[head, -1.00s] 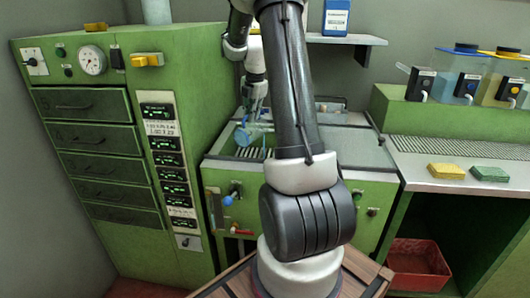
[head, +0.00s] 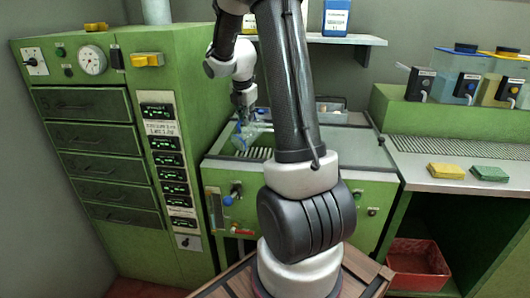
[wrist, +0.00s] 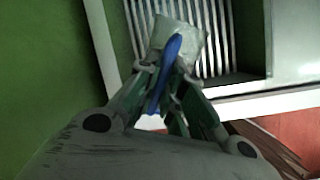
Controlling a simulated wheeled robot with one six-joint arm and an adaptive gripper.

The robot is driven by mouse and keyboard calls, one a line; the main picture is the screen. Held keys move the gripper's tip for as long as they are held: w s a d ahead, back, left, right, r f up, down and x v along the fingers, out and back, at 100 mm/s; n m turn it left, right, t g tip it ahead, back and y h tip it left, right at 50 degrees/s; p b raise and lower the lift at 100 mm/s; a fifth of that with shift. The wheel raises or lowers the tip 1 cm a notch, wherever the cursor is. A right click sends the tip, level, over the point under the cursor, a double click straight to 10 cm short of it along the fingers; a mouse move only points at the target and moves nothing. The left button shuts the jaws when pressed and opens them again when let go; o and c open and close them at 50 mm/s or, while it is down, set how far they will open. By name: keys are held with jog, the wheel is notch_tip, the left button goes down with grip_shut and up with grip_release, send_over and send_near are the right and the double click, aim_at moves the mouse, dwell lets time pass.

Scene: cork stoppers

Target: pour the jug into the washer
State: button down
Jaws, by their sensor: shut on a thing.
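The jug is a small translucent vessel with a blue handle; in the wrist view its pale body (wrist: 181,38) shows just beyond my fingertips. My gripper (wrist: 166,82) is shut on the blue handle. In the head view my gripper (head: 243,112) holds the jug (head: 247,137) over the left part of the washer's open basin. The jug looks tilted, but its exact angle and contents are too small to tell. The washer (head: 375,187) is a green machine with a pale metal rim and a slatted rack inside. My arm hides part of it.
A tall green drawer cabinet (head: 100,143) stands close on the left. A shelf (head: 365,40) with a blue bottle is above the washer. On the right, a counter (head: 425,181) holds yellow and green blocks, with tanks behind. A red bin (head: 418,262) sits below.

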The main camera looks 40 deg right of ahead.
aim_at(239, 122)
jog(key=shift+s+a+h+b, duration=0.1)
jog(key=shift+a+h+b, duration=0.7)
jog(key=shift+a+h, duration=0.15)
jog(key=shift+s+a+f+t+h+b, duration=0.15)
jog(key=shift+a+f+t+h+b, duration=0.35)
jog(key=shift+f+h+b, duration=0.4)
jog(key=a+h, duration=0.1)
jog(key=a+n+h+b, duration=0.1)
jog(key=h, duration=0.1)
jog(key=shift+s+f+t, duration=0.1)
jog(key=shift+f+t, duration=0.2)
jog(key=shift+s+a+f+n+t+h+b, duration=0.15)
jog(key=shift+a+f+t+h+b, duration=0.35)
jog(key=shift+a+h, duration=0.55)
jog(key=shift+s+a+f+n+t+h+b, duration=0.25)
jog(key=shift+a+f+h+b, duration=0.35)
jog(key=shift+h, duration=0.7)
jog(key=shift+s+a+f+n+t+h+b, duration=0.1)
jog(key=shift+a+f+t+h+b, duration=0.4)
jog(key=shift+a+h, duration=0.6)
